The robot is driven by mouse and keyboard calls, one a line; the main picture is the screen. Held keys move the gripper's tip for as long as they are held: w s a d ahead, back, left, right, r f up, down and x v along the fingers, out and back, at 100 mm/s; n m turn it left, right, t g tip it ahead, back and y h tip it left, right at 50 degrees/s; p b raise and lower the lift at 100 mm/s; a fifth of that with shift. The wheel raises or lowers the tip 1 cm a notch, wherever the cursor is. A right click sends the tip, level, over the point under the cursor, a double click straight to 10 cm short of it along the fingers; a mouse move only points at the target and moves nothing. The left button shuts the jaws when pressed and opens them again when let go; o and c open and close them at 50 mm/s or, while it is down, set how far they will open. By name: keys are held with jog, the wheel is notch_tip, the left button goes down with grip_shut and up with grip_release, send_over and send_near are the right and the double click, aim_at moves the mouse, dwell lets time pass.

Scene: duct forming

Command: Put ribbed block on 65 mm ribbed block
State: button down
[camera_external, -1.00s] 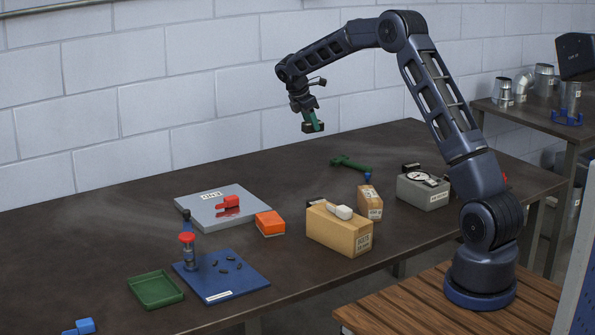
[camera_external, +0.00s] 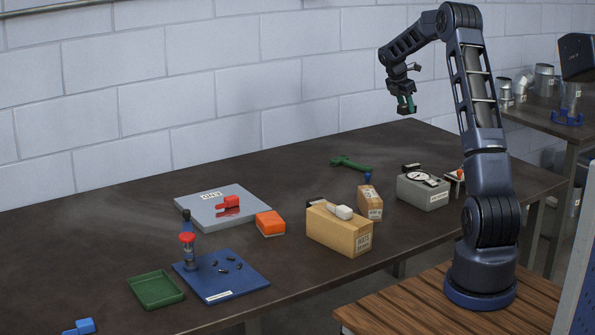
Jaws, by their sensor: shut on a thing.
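My gripper (camera_external: 406,106) hangs high above the far right part of the table, its green fingers pointing down. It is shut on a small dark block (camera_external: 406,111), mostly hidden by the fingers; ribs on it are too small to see. I cannot tell for sure which thing is the 65 mm ribbed block. An orange-red block (camera_external: 270,222) with a pale lower edge sits mid-table, well left of and below my gripper. A red piece (camera_external: 228,203) lies on the grey plate (camera_external: 190,208).
Two cardboard boxes (camera_external: 338,236) (camera_external: 371,205), a grey box with a dial (camera_external: 423,193) and a green tool (camera_external: 350,164) stand near the arm. A blue board (camera_external: 225,290) and green tray (camera_external: 156,291) lie front left. The table's far middle is clear.

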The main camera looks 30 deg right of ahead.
aim_at(413, 164)
jog(key=shift+s+d+r, duration=0.1)
jog(key=shift+s+d, duration=0.2)
jog(key=shift+d, duration=0.3)
jog(key=shift+s+d, duration=0.3)
jog(key=shift+d, duration=0.25)
jog(key=shift+s+d+f, duration=0.1)
jog(key=shift+d+f, duration=0.1)
jog(key=shift+f, duration=0.05)
notch_tip(413, 164, down, 19)
jog(key=shift+f, duration=0.2)
jog(key=shift+f, duration=0.1)
jog(key=c, duration=1)
grip_release()
